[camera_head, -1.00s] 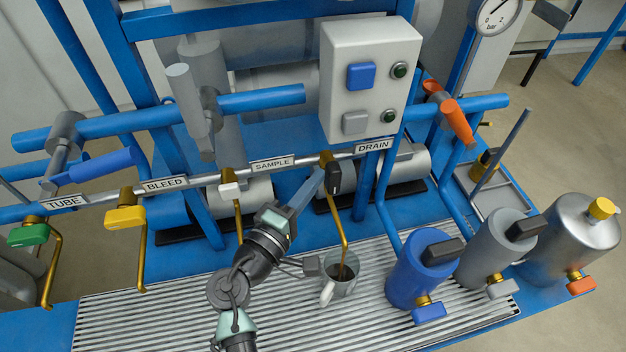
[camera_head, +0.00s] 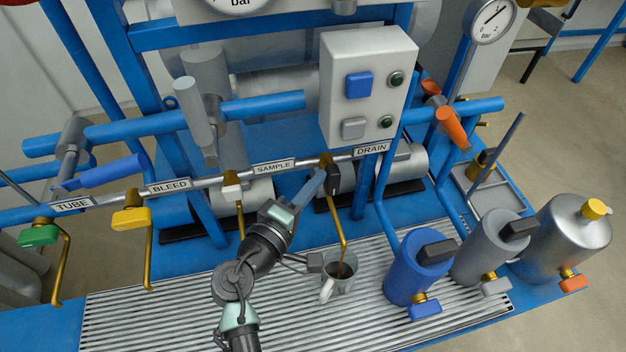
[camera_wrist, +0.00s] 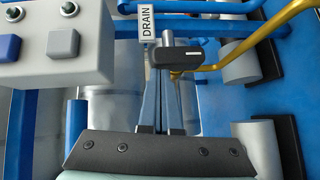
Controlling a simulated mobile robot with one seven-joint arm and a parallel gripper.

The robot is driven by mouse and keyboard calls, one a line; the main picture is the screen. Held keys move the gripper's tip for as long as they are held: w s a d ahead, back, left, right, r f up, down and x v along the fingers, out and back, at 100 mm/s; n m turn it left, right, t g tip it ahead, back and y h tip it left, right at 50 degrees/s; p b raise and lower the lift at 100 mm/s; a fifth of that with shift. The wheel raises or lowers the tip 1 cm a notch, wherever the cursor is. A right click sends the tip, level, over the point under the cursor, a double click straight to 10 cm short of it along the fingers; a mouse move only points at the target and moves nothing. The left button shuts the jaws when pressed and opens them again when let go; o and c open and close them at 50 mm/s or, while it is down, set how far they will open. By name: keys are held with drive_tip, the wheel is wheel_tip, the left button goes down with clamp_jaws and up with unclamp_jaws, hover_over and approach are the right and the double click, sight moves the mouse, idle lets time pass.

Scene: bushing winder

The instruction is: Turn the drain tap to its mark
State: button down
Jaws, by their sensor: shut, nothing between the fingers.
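The drain tap has a black handle (camera_head: 333,180) on a brass body, just below the DRAIN label (camera_head: 371,149) on the steel pipe. In the wrist view the black handle (camera_wrist: 181,55) lies across the picture with a thin pale line on it. My gripper (camera_head: 320,176) is shut and empty, its fingertips at the left side of the handle. In the wrist view the fingertips (camera_wrist: 165,72) reach up to the handle's near edge; whether they touch cannot be told. A brass spout (camera_head: 338,225) runs down from the tap. I cannot make out the mark.
A metal mug (camera_head: 342,284) with dark liquid stands under the spout on the ribbed tray (camera_head: 190,312). The white-handled sample tap (camera_head: 231,191) is to the left. The control box (camera_head: 376,60) stands above right; a blue canister (camera_head: 412,268) stands at right.

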drive_tip(key=shift+d+r+m+p, duration=0.2)
drive_tip(key=shift+r+m+p, duration=0.1)
drive_tip(key=shift+p, duration=0.4)
drive_tip(key=r+m+g+y+p, duration=0.1)
drive_tip(key=p, duration=0.2)
drive_tip(key=d+m+g+y+p, duration=0.1)
drive_tip(key=p, duration=0.2)
drive_tip(key=shift+w+d+r+p, duration=0.1)
drive_tip(key=shift+w+r+p, duration=0.1)
drive_tip(key=shift+r+p, duration=0.2)
drive_tip(key=d+m+g+y+p, duration=0.1)
drive_tip(key=y+p, duration=0.1)
drive_tip(key=p, duration=0.1)
drive_tip(key=w+d+m+g+y+p, duration=0.1)
drive_tip(key=y+p, duration=0.1)
drive_tip(key=p, duration=0.1)
drive_tip(key=d+f+m+g+y+p, duration=0.1)
drive_tip(key=d+m+y+p, duration=0.1)
drive_tip(key=p, duration=0.1)
drive_tip(key=shift+w+g+p, duration=0.2)
drive_tip(key=shift+g+p, duration=0.15)
drive_tip(key=shift+g, duration=0.05)
drive_tip(key=shift+d, duration=0.25)
drive_tip(key=s+d+r, duration=0.1)
drive_tip(key=s+r, duration=0.2)
drive_tip(key=r, duration=0.2)
drive_tip(key=s+d+r+p, duration=0.1)
drive_tip(key=s+r, duration=0.2)
drive_tip(key=r, duration=0.3)
drive_tip(key=shift+s, duration=0.3)
